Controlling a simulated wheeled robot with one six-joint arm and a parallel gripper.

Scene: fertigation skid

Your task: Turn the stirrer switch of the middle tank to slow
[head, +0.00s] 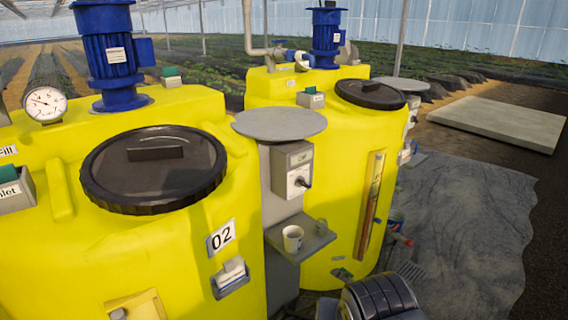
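A yellow tank marked 02 (165,245) fills the left, with a black lid and a blue stirrer motor (112,50) on top. A second yellow tank (338,150) stands to its right; its number does not show. Between them a grey post carries a grey switch box (293,160) with a small label and a white plate with a dark knob (302,182). The label and the knob's setting are too small to read. I cannot tell from this view which tank is the middle one.
A grey shelf (312,240) below the switch box holds a white cup (292,238) and a small grey item. A round grey plate (279,123) tops the post. Another box (412,110) sits beyond the right tank. Grey sheeting (470,220) covers open floor at right.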

